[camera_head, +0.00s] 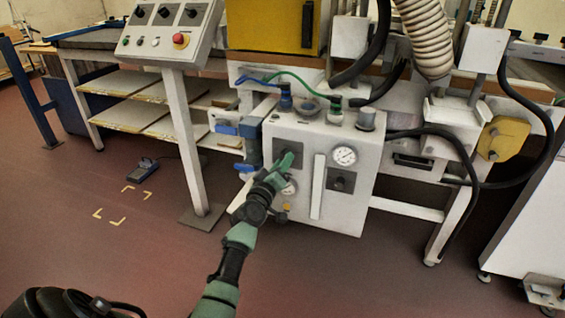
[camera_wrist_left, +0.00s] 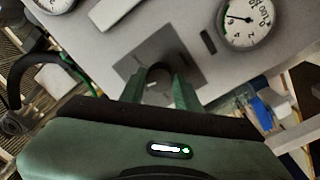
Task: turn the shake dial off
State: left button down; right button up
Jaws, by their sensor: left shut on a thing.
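My left gripper (camera_head: 284,163) reaches the front of a white cabinet (camera_head: 320,212). Its green fingers stand on either side of a dark round dial on a dark square plate (camera_head: 297,148). The left wrist view shows the same plate (camera_wrist_left: 188,56), with the dial (camera_wrist_left: 159,70) between the fingertips (camera_wrist_left: 160,82). The gripper is shut on the dial. The fingers hide much of the dial, and its pointer setting cannot be read. A second dial (camera_head: 340,181) on a dark plate sits to the right, below a round gauge (camera_head: 344,156). My right gripper is not in view.
A grey control box (camera_head: 168,32) with several knobs and a red button (camera_head: 180,40) stands on a post (camera_head: 185,140) at the left. Hoses and a black cable (camera_head: 455,140) run at the right. The floor (camera_head: 120,240) is open at front left.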

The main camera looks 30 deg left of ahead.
pick_arm(q)
jog(key=shift+d+r+n+g+y+p, duration=0.15)
jog(key=shift+n+p, duration=0.5)
jog(key=shift+n, duration=2.25)
jog(key=shift+a+n+g+y+p, duration=0.2)
jog(key=shift+n+p, duration=0.5)
jog(key=shift+n, duration=2.2)
jog(key=shift+d+r+n+t+y+p, duration=0.2)
jog(key=shift+n+p, duration=0.45)
jog(key=shift+n, duration=2.25)
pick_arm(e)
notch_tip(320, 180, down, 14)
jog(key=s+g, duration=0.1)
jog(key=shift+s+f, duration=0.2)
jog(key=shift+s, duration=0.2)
pick_arm(q)
jog(key=shift+f, duration=0.15)
jog(key=c, duration=1)
grip_release()
